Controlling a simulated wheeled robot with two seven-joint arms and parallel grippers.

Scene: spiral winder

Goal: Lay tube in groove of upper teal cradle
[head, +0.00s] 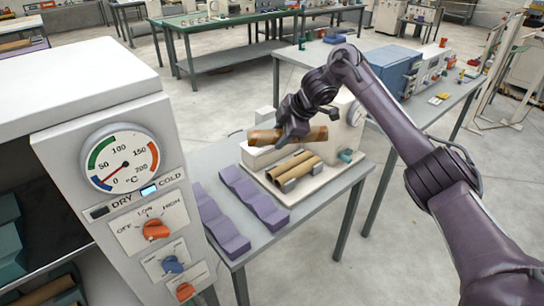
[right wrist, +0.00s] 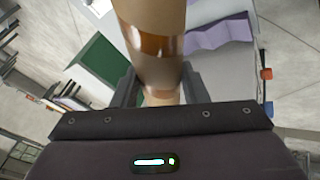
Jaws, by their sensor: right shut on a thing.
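My right gripper (head: 294,132) is shut on a brown tube (head: 265,137), held roughly level above the winder on the small table. In the right wrist view the tube (right wrist: 158,48) runs up from between the fingers and has a glossy amber band. The upper teal cradle (head: 9,208) shows only partly at the far left edge, inside the dark opening of the white cabinet. Another teal cradle (head: 12,262) lies below it. The gripper and tube are well apart from both, on the other side of the cabinet. My left gripper is not in view.
The white cabinet (head: 110,95) with gauge and knobs stands between the tube and the teal cradles. Two purple cradles (head: 253,196) lie on the table beside the winder base (head: 318,183), where brown rollers or tubes (head: 298,171) rest. Another tube (head: 48,290) shows low in the cabinet.

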